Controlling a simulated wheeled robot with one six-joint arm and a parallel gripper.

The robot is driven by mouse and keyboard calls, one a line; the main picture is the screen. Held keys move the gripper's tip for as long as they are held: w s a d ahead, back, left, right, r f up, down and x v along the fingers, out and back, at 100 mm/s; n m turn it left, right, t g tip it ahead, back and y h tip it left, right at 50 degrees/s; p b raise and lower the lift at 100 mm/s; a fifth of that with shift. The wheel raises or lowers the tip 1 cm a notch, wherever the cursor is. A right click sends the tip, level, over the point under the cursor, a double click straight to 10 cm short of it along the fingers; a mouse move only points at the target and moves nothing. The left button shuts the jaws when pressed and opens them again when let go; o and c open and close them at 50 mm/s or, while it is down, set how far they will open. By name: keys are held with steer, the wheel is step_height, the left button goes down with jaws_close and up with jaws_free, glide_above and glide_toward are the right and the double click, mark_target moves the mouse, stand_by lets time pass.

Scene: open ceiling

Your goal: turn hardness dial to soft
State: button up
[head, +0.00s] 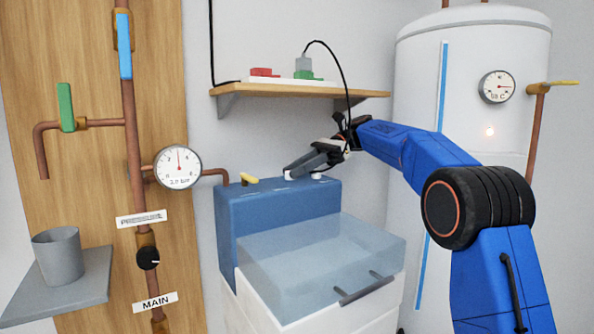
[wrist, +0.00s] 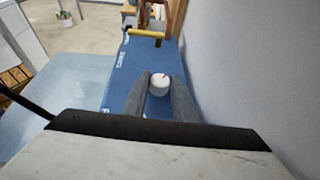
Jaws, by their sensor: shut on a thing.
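The dial (wrist: 159,87) is a small white round knob with a red mark on its top, standing on the blue top of a cabinet (head: 270,205). In the wrist view my gripper (wrist: 161,80) has one finger on each side of the knob and is shut on it. The red mark points up and slightly right in that view. No scale or soft label is readable. In the head view my gripper (head: 290,172) reaches in from the right, low over the cabinet top, with a white knob (head: 289,176) at its fingertips.
A shelf (head: 300,91) with a hanging black cable is above. A white tank (head: 470,130) stands right. A pressure gauge (head: 178,167) is left.

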stand_by(0.4)
steer(key=o, duration=1)
steer(key=shift+o, duration=0.2)
steer(key=shift+d, duration=0.1)
